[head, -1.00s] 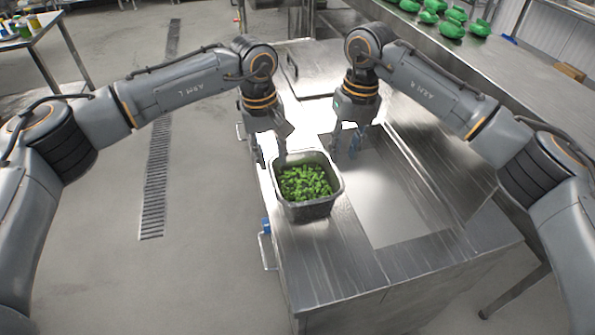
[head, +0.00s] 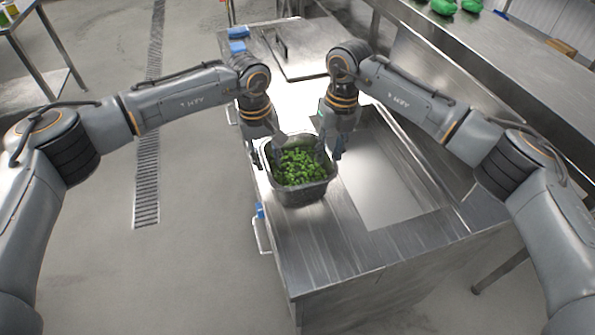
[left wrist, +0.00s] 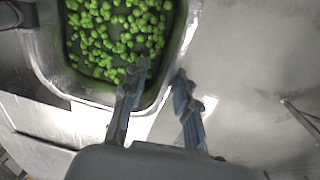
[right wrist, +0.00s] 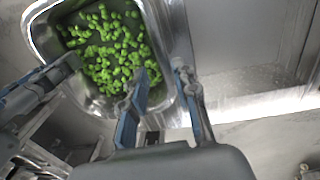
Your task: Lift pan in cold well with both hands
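The metal pan (head: 303,196) with green pieces (head: 297,168) sits upright on the steel counter at its left side, left of the rectangular well opening (head: 385,185). It also shows in the left wrist view (left wrist: 165,75) and the right wrist view (right wrist: 160,45). My left gripper (head: 264,154) is at the pan's left rim, one finger inside and one outside, with a gap between. My right gripper (head: 329,152) straddles the right rim the same way, fingers apart. Whether any finger touches the rim is not clear.
The steel counter (head: 310,235) has bare surface in front of the pan. A flat lid with a handle (head: 300,55) lies at the back. A raised shelf (head: 480,70) with green items (head: 445,7) runs along the right.

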